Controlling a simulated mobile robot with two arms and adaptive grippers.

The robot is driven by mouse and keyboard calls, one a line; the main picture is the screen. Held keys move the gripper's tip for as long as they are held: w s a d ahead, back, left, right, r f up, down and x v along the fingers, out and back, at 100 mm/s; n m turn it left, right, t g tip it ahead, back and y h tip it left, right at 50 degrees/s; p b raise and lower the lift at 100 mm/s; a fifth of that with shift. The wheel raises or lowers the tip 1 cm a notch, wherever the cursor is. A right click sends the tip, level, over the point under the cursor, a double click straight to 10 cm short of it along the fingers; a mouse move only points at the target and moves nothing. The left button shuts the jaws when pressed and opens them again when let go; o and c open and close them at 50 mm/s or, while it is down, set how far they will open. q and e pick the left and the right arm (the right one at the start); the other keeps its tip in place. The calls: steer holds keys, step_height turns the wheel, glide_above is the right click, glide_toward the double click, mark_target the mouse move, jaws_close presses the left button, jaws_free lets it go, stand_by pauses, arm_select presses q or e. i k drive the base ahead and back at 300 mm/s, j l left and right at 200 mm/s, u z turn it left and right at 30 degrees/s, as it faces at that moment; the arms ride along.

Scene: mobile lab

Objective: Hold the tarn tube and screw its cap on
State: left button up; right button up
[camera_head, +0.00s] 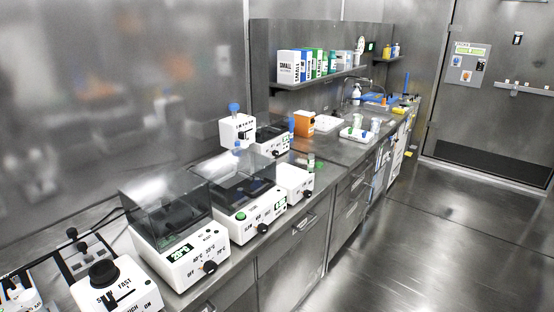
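I cannot make out the tarn tube or its cap for sure. A small clear item (311,160) with a greenish lower part stands on the counter behind the white boxy devices, too small to identify. Neither of my grippers is in view.
A steel counter (342,157) runs along the wall. It carries a clear-lidded heater (196,256), a black-knobbed device (103,274), a second lidded device (245,219), an orange box (304,123) and a white tray (357,135). A shelf holds boxes (290,66). The floor (450,235) is clear.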

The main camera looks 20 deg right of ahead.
mark_target(310, 160)
steer(key=i+l+u, duration=0.2)
steer(key=l, duration=0.4)
steer(key=i+l+u, duration=0.2)
steer(key=l, duration=0.4)
steer(key=l+u, duration=0.2)
steer(key=l, duration=0.45)
steer(key=i+l+u, duration=0.2)
steer(key=l, duration=2.65)
steer(key=i+u, duration=0.05)
